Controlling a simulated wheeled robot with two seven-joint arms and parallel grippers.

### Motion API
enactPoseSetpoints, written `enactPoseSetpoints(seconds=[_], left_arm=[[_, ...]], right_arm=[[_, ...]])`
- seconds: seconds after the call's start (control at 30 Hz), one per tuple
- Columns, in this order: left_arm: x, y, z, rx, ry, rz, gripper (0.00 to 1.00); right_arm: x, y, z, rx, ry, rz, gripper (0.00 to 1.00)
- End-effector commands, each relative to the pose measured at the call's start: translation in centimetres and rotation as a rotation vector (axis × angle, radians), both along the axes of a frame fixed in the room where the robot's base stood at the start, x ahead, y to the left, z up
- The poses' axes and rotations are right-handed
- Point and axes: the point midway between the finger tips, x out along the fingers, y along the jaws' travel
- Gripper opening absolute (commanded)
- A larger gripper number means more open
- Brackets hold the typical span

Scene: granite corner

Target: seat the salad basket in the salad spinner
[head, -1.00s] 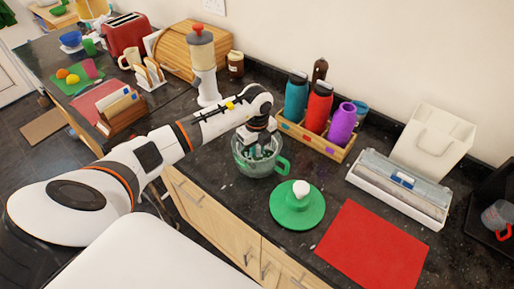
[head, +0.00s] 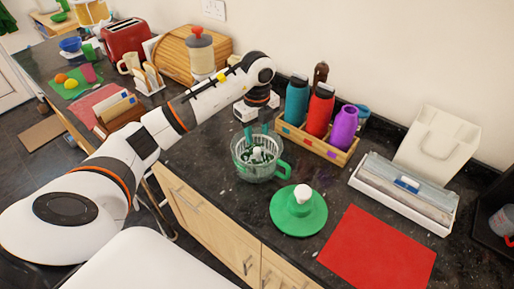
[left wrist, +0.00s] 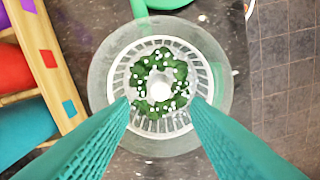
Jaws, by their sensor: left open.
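The salad spinner bowl (head: 240,171) is clear with a green handle and stands on the dark counter. The white slotted salad basket (left wrist: 190,72) sits inside it, roughly concentric with the bowl (left wrist: 102,62) in the left wrist view, and holds green leaves with white bits. The basket also shows through the bowl in the head view (head: 257,153). My left gripper (head: 257,130) is open and empty above the bowl, its teal fingers (left wrist: 162,99) spread over the basket. How deep the basket sits is hard to tell. My right gripper is out of view.
A green lid with a white knob (head: 298,212) lies in front of the bowl, beside a red mat (head: 376,250). A wooden crate (head: 317,147) of bottles stands behind the bowl. A white tray (head: 400,195) is at right. A blender-like jar (head: 201,58) stands behind my arm.

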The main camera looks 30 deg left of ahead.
Motion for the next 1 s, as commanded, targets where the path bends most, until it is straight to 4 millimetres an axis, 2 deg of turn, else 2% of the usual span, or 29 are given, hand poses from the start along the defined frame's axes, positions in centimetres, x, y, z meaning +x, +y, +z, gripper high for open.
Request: enactPoseSetpoints(seconds=[0.1, 0.27, 0.83, 0.93, 1.0], left_arm=[[0.1, 0.0, 1.7, 0.000, -0.002, 0.001, 0.43], [0.0, 0.0, 2.9, 0.000, 0.000, 0.000, 0.43], [0.0, -0.1, 3.0, -0.004, 0.000, -0.003, 0.43], [0.1, -1.6, 2.4, -0.058, -0.019, -0.048, 0.43], [0.2, -4.3, 1.5, -0.152, -0.054, -0.122, 0.43]], right_arm=[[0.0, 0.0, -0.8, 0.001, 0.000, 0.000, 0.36], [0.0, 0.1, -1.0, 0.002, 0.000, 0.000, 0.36], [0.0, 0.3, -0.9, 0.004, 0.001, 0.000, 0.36], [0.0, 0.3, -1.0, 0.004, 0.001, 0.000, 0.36], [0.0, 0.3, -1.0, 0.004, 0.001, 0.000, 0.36]])
